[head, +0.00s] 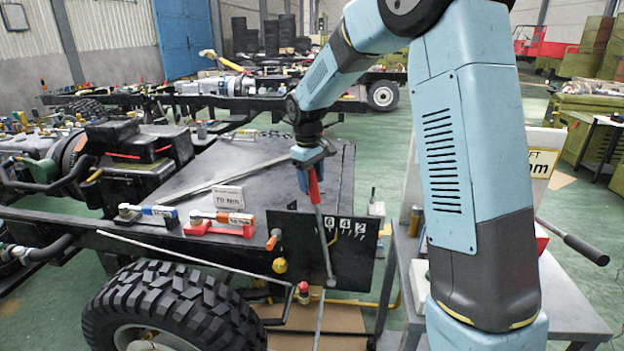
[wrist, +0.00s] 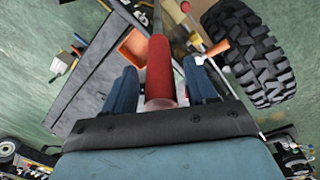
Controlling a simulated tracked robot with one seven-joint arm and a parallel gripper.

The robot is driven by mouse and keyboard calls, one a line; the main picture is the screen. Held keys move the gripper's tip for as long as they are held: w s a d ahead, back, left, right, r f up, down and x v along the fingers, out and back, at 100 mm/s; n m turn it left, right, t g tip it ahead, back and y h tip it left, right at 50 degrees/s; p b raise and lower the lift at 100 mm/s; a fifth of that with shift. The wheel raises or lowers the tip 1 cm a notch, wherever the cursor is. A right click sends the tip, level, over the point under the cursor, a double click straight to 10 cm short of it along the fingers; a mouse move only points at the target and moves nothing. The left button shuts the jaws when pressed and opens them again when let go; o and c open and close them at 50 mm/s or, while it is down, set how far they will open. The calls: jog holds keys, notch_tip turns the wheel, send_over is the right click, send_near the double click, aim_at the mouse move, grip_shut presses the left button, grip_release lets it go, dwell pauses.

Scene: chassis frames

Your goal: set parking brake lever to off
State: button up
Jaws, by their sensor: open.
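A long lever with a red grip (head: 315,188) and a grey rod rises in front of a black panel (head: 350,262) on the chassis side, its top leaning slightly left. I take it for the parking brake lever; no label on it is readable. My gripper (head: 312,176) is over the lever's top, pointing down. In the wrist view the red grip (wrist: 159,72) lies between the two blue fingers of my gripper (wrist: 160,85). The fingers are open, with a gap showing on the left side; contact on the right is hard to tell.
White marks "6 4 2" are on the panel. A blue-handled tool (head: 150,211), a red one (head: 215,222) and a "70 Nm" sign (head: 217,197) sit on the chassis to the left. A big tyre (head: 165,308) is below. A grey table (head: 575,305) stands at right.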

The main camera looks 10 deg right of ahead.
jog(key=shift+f, duration=0.1)
jog(key=shift+c, duration=0.3)
grip_shut()
dwell(0.4)
